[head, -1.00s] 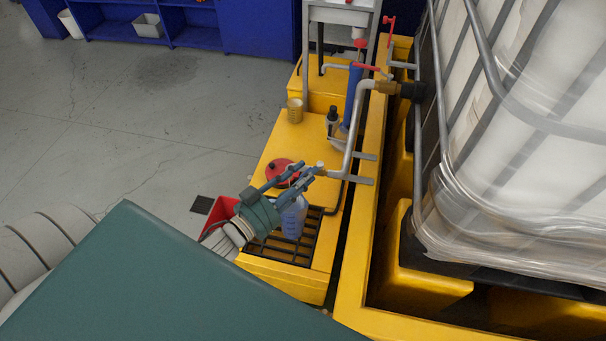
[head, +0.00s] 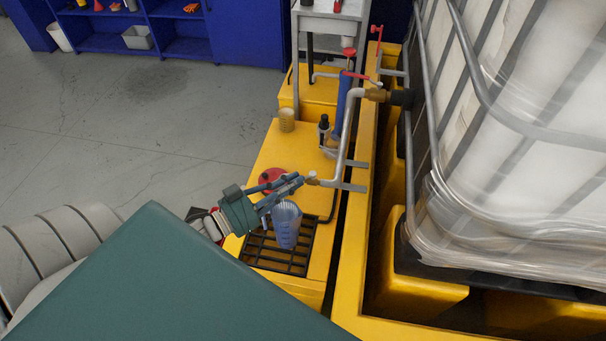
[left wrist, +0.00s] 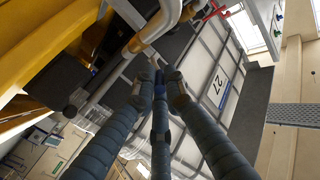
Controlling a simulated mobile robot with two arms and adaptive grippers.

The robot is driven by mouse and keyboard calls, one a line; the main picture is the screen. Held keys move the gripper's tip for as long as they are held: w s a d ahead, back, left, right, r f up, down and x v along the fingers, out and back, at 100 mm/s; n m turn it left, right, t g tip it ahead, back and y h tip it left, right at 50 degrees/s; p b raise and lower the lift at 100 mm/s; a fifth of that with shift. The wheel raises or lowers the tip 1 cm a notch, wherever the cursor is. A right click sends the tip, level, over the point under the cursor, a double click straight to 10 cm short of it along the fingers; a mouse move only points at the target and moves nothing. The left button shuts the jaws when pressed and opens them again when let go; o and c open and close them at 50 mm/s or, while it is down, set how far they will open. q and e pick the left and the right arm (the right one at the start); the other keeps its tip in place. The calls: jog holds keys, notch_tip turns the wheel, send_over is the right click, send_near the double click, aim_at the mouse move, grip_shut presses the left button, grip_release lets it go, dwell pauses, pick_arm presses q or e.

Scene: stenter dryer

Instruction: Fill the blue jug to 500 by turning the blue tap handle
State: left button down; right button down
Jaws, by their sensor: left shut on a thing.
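The translucent blue jug (head: 286,228) stands upright on the black grate, below the end of the metal tap pipe (head: 338,168). Its level marks are too small to read, and I cannot tell how full it is. My left gripper (head: 297,182) is just above and left of the jug, with its fingertips at the pipe's end. In the left wrist view the blue tap handle (left wrist: 160,92) lies between the two fingers, and the gripper is shut on it. In the head view the fingers hide most of the handle. My right gripper is not in view.
The black grate (head: 262,256) is set in a yellow bench (head: 262,155). A red round lid (head: 272,176), a beige cup (head: 287,119) and a dark-topped bottle (head: 324,127) are on the bench. A large wrapped white tank (head: 530,150) fills the right. Open floor lies left.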

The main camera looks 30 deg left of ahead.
pick_arm(q)
jog(key=c, duration=1.8)
grip_release()
jog(key=v, duration=1.2)
